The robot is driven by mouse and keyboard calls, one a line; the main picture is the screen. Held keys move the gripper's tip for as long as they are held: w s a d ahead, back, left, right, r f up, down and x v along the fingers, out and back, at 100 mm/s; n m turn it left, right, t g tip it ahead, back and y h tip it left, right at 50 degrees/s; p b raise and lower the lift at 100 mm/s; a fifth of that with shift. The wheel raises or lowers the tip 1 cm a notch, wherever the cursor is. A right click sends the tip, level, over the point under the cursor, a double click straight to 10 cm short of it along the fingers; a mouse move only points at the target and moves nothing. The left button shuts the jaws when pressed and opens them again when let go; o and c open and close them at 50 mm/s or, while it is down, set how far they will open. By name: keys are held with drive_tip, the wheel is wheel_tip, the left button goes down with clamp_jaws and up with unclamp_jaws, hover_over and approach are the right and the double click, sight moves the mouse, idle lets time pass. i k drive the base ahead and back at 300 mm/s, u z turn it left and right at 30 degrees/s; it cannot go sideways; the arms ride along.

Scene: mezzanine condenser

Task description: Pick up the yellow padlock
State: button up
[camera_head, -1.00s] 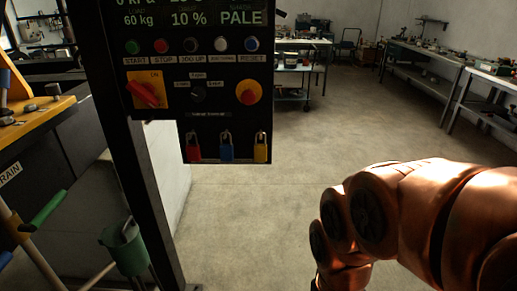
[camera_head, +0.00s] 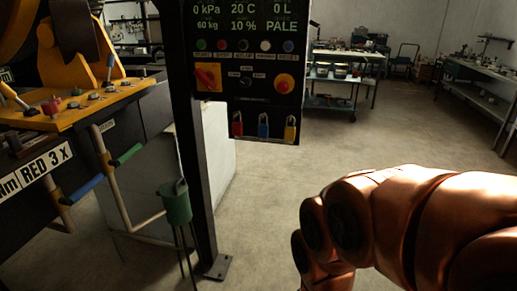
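The yellow padlock (camera_head: 290,131) hangs at the lower right of the dark control panel (camera_head: 246,99), right of a blue padlock (camera_head: 263,128) and a red padlock (camera_head: 237,126). All three hang in a row at the panel's bottom edge. My copper-coloured arm fills the lower right of the head view, right of and nearer than the panel. My gripper's fingers cannot be made out in the head view.
A black post (camera_head: 196,150) carries the panel. A yellow-topped machine (camera_head: 90,108) with levers is at the left. Carts and benches (camera_head: 345,70) stand at the back. The floor (camera_head: 380,130) right of the panel is clear.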

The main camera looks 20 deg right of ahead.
sight(289, 131)
drive_tip(key=z, duration=0.1)
drive_tip(key=k, duration=0.4)
drive_tip(key=u, duration=1.45)
drive_tip(key=i, duration=1.05)
drive_tip(key=z, duration=0.75)
drive_tip(key=i, duration=0.95)
drive_tip(key=z, duration=0.95)
